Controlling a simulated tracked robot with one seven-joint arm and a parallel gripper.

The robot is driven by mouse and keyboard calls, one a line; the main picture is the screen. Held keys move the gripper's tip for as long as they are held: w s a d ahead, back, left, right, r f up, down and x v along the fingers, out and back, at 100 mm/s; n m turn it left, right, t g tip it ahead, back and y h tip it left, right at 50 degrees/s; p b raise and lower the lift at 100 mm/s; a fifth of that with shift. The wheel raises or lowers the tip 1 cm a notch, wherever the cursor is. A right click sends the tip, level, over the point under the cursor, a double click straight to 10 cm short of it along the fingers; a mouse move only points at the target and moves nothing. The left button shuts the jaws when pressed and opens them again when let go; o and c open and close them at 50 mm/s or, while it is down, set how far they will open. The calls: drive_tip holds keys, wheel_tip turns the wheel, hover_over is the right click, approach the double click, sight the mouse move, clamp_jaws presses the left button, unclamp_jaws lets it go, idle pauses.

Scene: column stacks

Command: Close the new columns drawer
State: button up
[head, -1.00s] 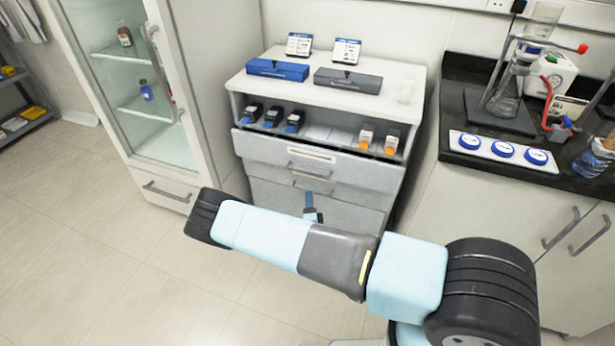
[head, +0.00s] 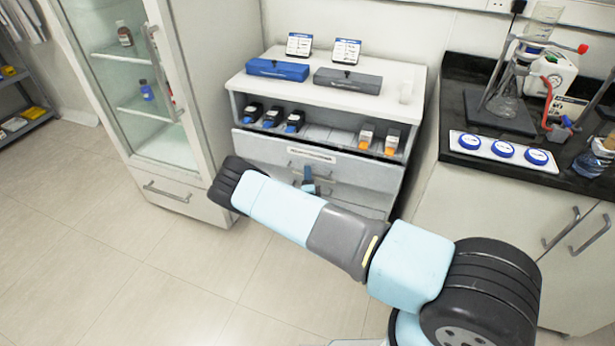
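A white drawer cabinet (head: 419,100) stands against the back wall. Its upper drawer (head: 365,172) has a label strip too small to read, so I cannot tell whether it is the new columns drawer. Its front looks flush or nearly flush below the open shelf; any small gap cannot be made out. Lower drawer fronts (head: 355,199) are partly hidden by my arm. My gripper (head: 308,173) is a small blue and dark shape in front of the upper drawer, near its handle. Whether it touches the drawer, and its finger opening, cannot be seen.
The open shelf holds several columns with blue or orange ends. A blue box (head: 278,69) and a grey box (head: 347,80) sit on top. A glass-door cabinet (head: 199,80) stands left, a black-topped bench (head: 455,105) right. Floor at left is clear.

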clamp_jaws()
idle(0.6)
